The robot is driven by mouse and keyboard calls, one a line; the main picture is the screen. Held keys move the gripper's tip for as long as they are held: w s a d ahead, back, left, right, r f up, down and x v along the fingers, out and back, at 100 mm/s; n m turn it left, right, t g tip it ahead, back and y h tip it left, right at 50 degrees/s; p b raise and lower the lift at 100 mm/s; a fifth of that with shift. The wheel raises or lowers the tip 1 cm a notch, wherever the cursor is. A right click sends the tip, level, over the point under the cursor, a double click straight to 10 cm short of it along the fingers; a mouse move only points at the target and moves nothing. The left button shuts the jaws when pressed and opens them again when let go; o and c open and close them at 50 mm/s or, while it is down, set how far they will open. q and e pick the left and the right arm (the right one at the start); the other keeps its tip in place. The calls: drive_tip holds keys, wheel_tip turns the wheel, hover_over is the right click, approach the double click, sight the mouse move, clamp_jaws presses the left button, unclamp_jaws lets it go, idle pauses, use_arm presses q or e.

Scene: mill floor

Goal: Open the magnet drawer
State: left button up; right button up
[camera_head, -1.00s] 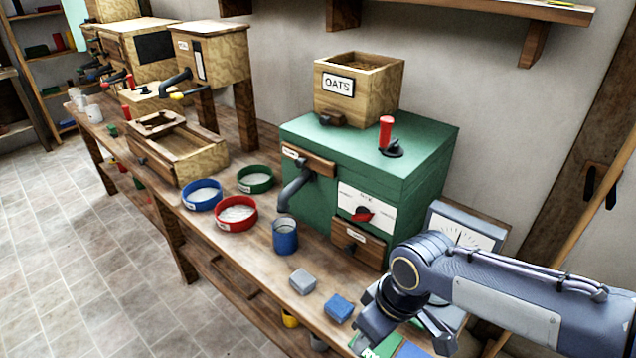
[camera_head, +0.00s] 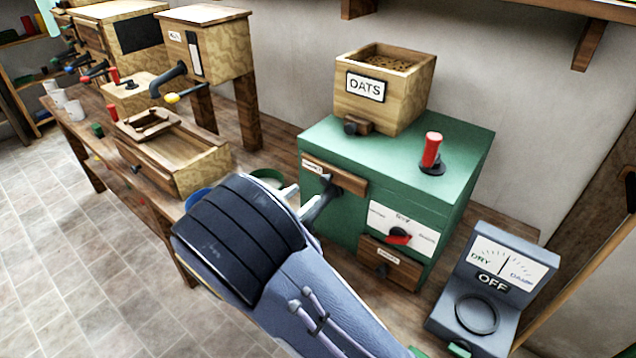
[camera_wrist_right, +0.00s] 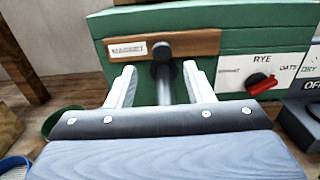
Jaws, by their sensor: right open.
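The green mill (camera_head: 330,225) stands on the bench with two wooden drawer fronts. The upper drawer front (camera_head: 347,178), with a small label and a dark round knob (camera_wrist_right: 160,48), is at the mill's upper left. It appears closed; its label is too small to read. The lower drawer front (camera_head: 400,268), also labelled and with a dark knob, appears closed. My right gripper (camera_wrist_right: 160,68) is open. In the right wrist view its two pale fingers point at the upper drawer, one each side of the knob and slightly below it. Contact cannot be told. My left gripper is not in view.
A dial on the mill's front (camera_head: 399,235) has a red pointer. A red-handled lever (camera_head: 431,152) and an oats hopper (camera_head: 385,85) are on top. A grey moisture meter (camera_head: 505,270) stands right. My right arm hides the bench front and most of the bowls.

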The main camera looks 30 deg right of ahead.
sight(323, 181)
drive_tip(key=p+x, duration=0.1)
drive_tip(key=x, duration=0.5)
drive_tip(key=shift+d, duration=0.3)
clamp_jaws()
